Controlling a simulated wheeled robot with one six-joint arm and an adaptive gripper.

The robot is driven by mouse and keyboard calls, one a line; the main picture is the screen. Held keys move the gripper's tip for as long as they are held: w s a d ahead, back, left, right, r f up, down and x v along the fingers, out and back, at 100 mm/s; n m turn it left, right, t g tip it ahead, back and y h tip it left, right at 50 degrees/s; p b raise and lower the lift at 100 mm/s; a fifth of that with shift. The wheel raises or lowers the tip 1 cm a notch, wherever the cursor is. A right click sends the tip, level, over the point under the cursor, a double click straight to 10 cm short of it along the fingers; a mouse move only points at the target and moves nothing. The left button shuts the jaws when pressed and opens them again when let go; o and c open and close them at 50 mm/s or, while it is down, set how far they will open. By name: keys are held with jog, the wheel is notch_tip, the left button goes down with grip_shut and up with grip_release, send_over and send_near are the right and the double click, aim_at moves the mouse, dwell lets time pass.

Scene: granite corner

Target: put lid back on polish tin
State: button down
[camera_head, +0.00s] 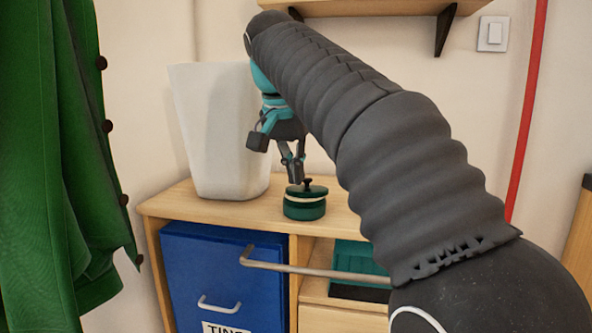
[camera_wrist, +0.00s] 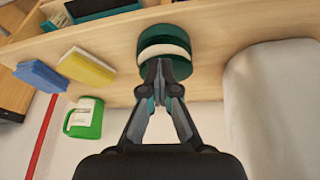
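The polish tin (camera_head: 304,212) is a small round dark green tin on the wooden cabinet top. Its green lid (camera_head: 315,189) with a dark knob sits over it, and a cream band shows between the two. I cannot tell whether the lid is seated. My gripper (camera_head: 297,181) points down just above the lid, close beside the knob. In the wrist view the fingertips (camera_wrist: 159,70) are close together in front of the lid (camera_wrist: 180,66), and the tin (camera_wrist: 165,35) is beyond. The fingers hide the knob there, so any grip on it is unclear.
A tall white bin (camera_head: 215,130) stands left of the tin on the cabinet top (camera_head: 165,207). The wrist view shows a yellow sponge (camera_wrist: 86,70), a blue sponge (camera_wrist: 42,76) and a green labelled container (camera_wrist: 84,118) on the other side. A green coat (camera_head: 55,150) hangs at left.

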jog(key=s+a+r, duration=0.2)
jog(key=s, duration=0.3)
jog(key=shift+s+r+p, duration=0.15)
jog(key=shift+r+p, duration=0.05)
jog(key=shift+p, duration=0.25)
dwell(3.9)
jog(key=c, duration=0.9)
grip_release()
jog(key=shift+r+p, duration=1.35)
jog(key=shift+r, duration=2.1)
grip_shut()
